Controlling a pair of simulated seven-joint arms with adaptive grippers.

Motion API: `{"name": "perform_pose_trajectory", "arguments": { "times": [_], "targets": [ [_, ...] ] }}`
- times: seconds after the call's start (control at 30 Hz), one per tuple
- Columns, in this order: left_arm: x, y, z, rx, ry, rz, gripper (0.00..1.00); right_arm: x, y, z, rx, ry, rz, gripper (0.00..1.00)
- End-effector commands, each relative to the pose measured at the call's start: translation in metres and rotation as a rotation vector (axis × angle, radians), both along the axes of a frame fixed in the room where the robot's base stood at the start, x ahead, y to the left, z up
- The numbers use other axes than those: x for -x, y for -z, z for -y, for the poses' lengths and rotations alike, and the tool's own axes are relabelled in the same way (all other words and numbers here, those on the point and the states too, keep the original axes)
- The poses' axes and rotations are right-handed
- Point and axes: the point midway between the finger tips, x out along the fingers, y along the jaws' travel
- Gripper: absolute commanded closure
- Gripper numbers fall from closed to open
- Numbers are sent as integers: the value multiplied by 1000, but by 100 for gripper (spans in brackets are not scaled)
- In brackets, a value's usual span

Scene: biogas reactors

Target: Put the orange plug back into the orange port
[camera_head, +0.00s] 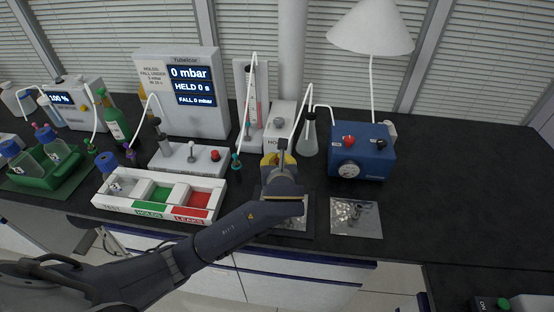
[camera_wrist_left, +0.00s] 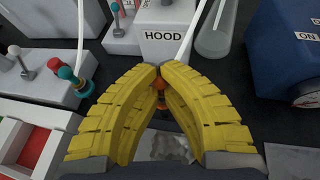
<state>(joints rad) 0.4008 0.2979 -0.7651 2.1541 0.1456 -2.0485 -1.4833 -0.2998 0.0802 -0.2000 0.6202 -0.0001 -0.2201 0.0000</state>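My left gripper (camera_head: 279,160) is over the bench in front of the white box marked HOOD (camera_head: 280,122). In the left wrist view its yellow fingers (camera_wrist_left: 160,72) come together at the tips. A small orange piece, which looks like the orange plug (camera_wrist_left: 159,87), shows between them, mostly hidden by the fingers. I cannot make out its lower end. I cannot pick out the orange port in either view. My right gripper is not in view.
A teal plug (camera_head: 237,161) stands beside the white valve box (camera_head: 192,160). A blue pump (camera_head: 361,152) and a flask (camera_head: 309,136) are at the right. A sorting tray (camera_head: 120,203) lies front left. A clear bag (camera_head: 355,217) lies near the front edge. The far right bench is clear.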

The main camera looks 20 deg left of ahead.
Motion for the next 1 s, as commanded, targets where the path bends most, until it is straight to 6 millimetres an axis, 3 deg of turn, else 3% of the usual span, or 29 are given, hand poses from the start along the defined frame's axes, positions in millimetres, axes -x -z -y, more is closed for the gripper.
{"name": "perform_pose_trajectory", "arguments": {
  "times": [0.47,0.7,1.0],
  "targets": [
    [0,0,0,0,0,1,100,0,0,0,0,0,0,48],
    [0,0,0,0,0,1,71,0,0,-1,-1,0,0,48],
    [1,0,1,1,1,0,69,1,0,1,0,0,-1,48]
  ]
}}
